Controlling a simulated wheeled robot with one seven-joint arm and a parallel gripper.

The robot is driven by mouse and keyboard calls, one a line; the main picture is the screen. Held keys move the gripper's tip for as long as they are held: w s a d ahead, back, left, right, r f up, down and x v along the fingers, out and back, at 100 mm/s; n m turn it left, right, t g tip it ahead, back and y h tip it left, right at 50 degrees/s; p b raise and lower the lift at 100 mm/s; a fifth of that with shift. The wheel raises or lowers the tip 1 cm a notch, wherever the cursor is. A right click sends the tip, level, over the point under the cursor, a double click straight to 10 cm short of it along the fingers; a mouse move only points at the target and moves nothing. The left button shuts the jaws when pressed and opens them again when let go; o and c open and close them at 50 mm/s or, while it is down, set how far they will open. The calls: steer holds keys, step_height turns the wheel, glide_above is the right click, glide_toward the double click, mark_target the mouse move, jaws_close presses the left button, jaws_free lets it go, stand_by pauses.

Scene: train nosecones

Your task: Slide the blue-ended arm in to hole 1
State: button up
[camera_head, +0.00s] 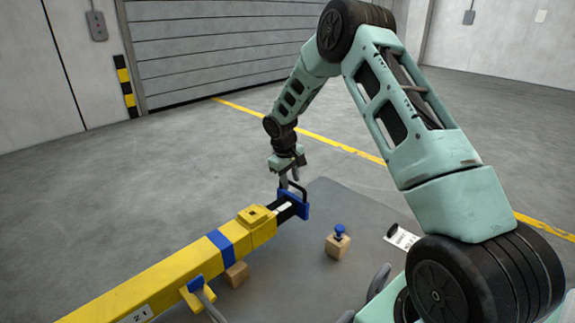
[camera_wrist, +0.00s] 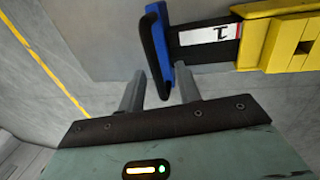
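The blue-ended arm is a black bar (camera_wrist: 210,43) with a white label reading 1, sticking out of the end of a yellow beam (camera_head: 180,278). Its blue end plate (camera_head: 297,203) carries a black loop handle (camera_wrist: 151,50). My gripper (camera_head: 289,181) points down at this handle from above. In the wrist view my gripper (camera_wrist: 158,78) has its fingers apart, one on each side of the handle's near end. Gaps show beside the handle, so it does not look clamped. Contact is hard to judge in the head view.
A blue-topped pin (camera_head: 340,231) stands on a wooden block (camera_head: 338,246) on the grey mat (camera_head: 330,195). A white tag (camera_head: 402,237) lies to its right. Another wooden block (camera_head: 237,274) sits by the beam. A blue fitting (camera_head: 195,284) is on the beam's side.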

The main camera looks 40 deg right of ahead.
steer(key=a+r+b, duration=0.3)
steer(key=r, duration=1.3)
steer(key=shift+s+a+r+b, duration=0.2)
steer(key=shift+s+r+b, duration=0.05)
steer(key=shift+r+b, duration=0.05)
steer(key=s+a+n+y, duration=0.1)
steer(key=s+a, duration=0.4)
steer(key=a, duration=0.3)
steer(key=s+a+n, duration=0.2)
steer(key=s+a, duration=0.3)
steer(key=a, duration=0.4)
steer(key=s+a+n+y, duration=0.1)
steer(key=s+a, duration=0.5)
steer(key=a, duration=0.2)
steer(key=s+a+f+n, duration=0.1)
steer(key=s+a+f, duration=0.1)
steer(key=s, duration=0.8)
steer(key=s+a+f+n, duration=0.1)
steer(key=s+a, duration=0.3)
steer(key=s, duration=0.7)
steer(key=shift+s+a+f+y, duration=0.2)
steer(key=shift+f+y, duration=0.2)
steer(key=shift+f, duration=0.2)
